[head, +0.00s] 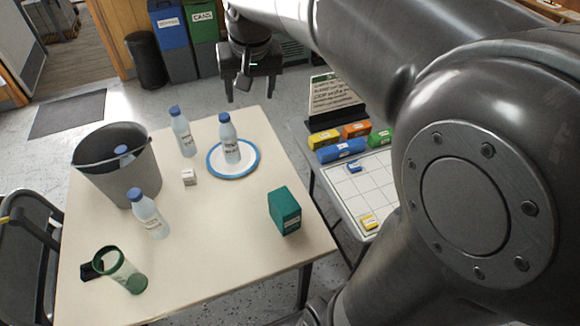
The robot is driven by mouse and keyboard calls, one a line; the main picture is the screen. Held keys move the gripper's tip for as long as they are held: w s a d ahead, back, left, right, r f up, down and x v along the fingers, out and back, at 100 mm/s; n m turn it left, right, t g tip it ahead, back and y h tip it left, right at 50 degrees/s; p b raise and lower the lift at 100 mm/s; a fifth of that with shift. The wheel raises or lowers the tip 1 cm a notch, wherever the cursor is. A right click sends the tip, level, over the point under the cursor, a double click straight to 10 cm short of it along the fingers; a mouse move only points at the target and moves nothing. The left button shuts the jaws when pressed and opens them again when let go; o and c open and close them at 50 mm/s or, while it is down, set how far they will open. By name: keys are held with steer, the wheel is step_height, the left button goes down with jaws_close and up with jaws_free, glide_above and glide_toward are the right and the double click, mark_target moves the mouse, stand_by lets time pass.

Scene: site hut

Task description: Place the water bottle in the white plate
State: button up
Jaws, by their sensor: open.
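A white plate (235,172) with a blue rim lies at the far right of the cream table. A water bottle with a blue cap (229,140) stands upright on it. A second blue-capped bottle (182,133) stands on the table just left of the plate. A third bottle (149,214) stands near the middle left, in front of the bucket. A blue cap and part of another bottle (123,155) show inside the bucket. My gripper (240,92) is open and empty, above and beyond the table's far edge, apart from the bottles.
A grey bucket (128,183) stands at the table's left. A small white box (189,177), a teal box (284,211) and a green-rimmed clear cup (121,270) beside a dark item are on the table (215,255). A side table with coloured blocks (341,151) stands right.

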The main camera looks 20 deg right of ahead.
steer(key=s+f+t, duration=0.1)
steer(key=s+f, duration=0.1)
steer(key=s, duration=0.7)
steer(key=s+d+f+n+t, duration=0.1)
steer(key=s+f, duration=0.2)
steer(key=s, duration=0.6)
steer(key=shift+s+f+n, duration=0.25)
steer(key=shift+s+n, duration=0.05)
